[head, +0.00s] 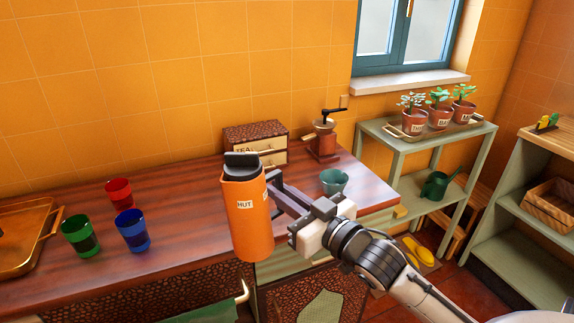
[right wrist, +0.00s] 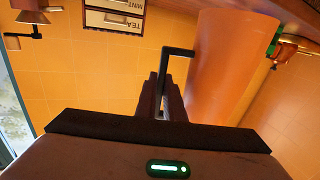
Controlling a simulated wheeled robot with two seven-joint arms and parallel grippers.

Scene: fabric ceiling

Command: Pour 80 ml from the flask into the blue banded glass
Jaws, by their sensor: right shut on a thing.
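The orange flask (head: 247,212) with a dark lid and a label is upright in front of the counter's edge. My right gripper (head: 280,192) is shut on its dark handle, to the right of the body. In the right wrist view, the flask (right wrist: 232,62) fills much of the right side, and the fingers (right wrist: 165,95) close on the handle. The blue banded glass (head: 133,229) stands upright on the counter, left of the flask and well apart from it. I cannot tell what is inside it. My left gripper is not in view.
A green glass (head: 80,236) and a red glass (head: 119,193) stand close to the blue one. A brass tray (head: 28,240) lies at far left. A tea box (head: 256,138), a grinder (head: 325,140) and a teal cup (head: 334,181) stand on the right. Counter space between glasses and flask is clear.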

